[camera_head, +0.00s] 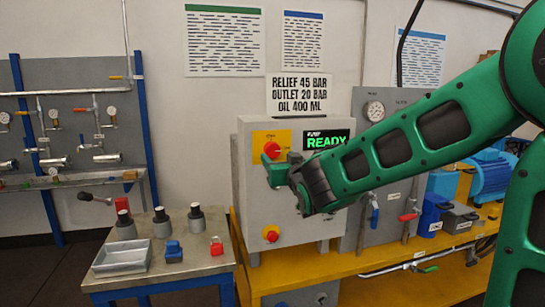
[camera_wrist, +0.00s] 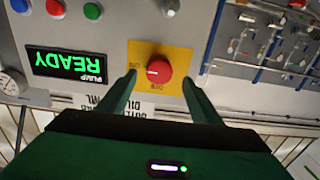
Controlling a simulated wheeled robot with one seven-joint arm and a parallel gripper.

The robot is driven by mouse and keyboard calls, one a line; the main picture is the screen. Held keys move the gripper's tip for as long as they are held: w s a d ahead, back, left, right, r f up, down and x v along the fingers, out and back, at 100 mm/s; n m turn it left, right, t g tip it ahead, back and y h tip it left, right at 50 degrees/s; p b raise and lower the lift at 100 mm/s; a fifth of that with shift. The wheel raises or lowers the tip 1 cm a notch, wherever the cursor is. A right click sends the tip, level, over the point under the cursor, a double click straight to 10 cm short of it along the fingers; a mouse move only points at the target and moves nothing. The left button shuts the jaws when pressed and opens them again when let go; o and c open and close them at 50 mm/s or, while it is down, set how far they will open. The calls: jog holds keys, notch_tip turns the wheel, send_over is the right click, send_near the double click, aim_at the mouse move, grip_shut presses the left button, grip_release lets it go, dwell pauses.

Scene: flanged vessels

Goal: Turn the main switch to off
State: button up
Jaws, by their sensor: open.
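The main switch is a round red knob on a yellow plate (camera_head: 285,138) on the front of a grey cabinet (camera_head: 255,200). The knob (camera_head: 271,149) is partly above my gripper in the head view. In the wrist view, which is upside down, the knob (camera_wrist: 159,70) has a white mark pointing left, toward a small label that appears to read ON; another label below it appears to read OFF. My gripper (camera_wrist: 159,78) is open, with one finger on each side of the knob and visible gaps to it. Contact cannot be told from the head view.
A lit READY display (camera_head: 326,142) is right of the switch. A gauge panel (camera_head: 385,120) stands right.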

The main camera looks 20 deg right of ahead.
aim_at(274, 152)
jog(key=shift+w, duration=2.95)
jog(key=c, duration=1.1)
